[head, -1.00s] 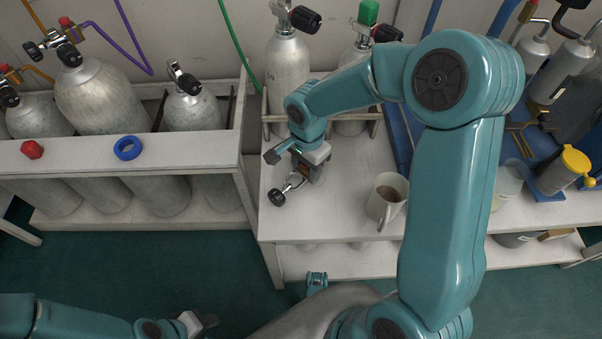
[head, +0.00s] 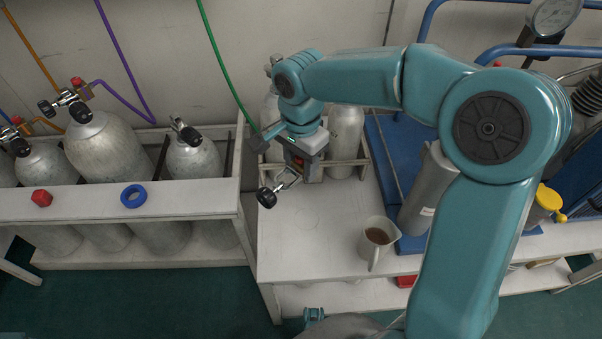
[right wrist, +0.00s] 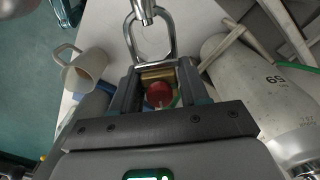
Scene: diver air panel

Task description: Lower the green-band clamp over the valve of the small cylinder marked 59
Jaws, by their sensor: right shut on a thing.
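My right gripper (head: 303,165) is shut on the clamp (head: 285,181), above the table's left rear part. The clamp has an open metal yoke and a black knob pointing front-left. In the right wrist view, the yoke of the clamp (right wrist: 150,42) sticks out past my right gripper (right wrist: 158,88), with a brass block and red part between the fingers. Its green band is not clearly visible. A pale grey cylinder marked 59 (right wrist: 265,95) stands at the right of the wrist view, apart from the clamp. In the head view I cannot surely match it. My left gripper is out of view.
A white mug (head: 374,240) with brown liquid stands on the white table (head: 300,240). Cylinders stand in the left rack (head: 80,200), with a red cap (head: 41,198) and a blue ring (head: 133,197). A green hose (head: 228,75) hangs toward the gripper.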

